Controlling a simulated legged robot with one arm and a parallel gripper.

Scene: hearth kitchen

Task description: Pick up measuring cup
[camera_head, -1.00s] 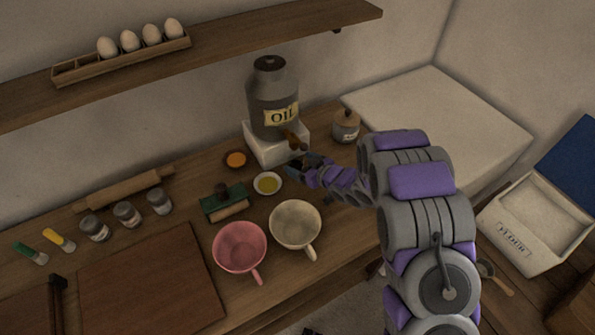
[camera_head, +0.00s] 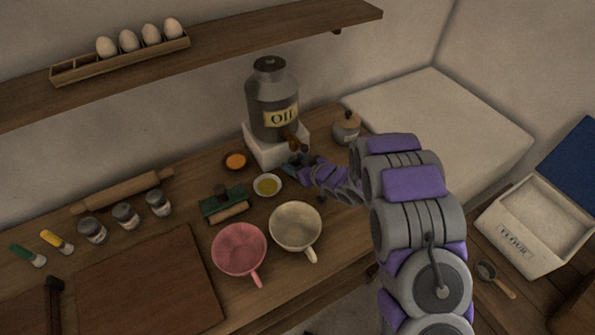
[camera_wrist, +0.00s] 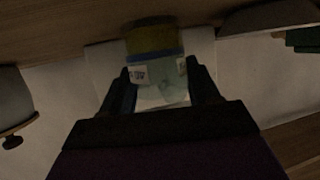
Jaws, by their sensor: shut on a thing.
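The measuring cup (camera_wrist: 158,82) is a clear vessel with a blue band, pale markings and a yellow part at its far end, seen in the wrist view. My gripper (camera_wrist: 162,88) is shut on it, with one dark finger on each side. In the head view my gripper (camera_head: 291,167) is at the back of the counter, by the white stand and low under the tap of the oil can (camera_head: 272,95). The cup is small and dark there, and I cannot tell whether it touches the counter.
A small bowl of yellow liquid (camera_head: 267,185) sits just left of my gripper. A pink cup (camera_head: 239,248) and a cream cup (camera_head: 296,228) stand in front. A lidded jar (camera_head: 346,127) stands right. The oil can's white stand (camera_head: 262,150) is close behind.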

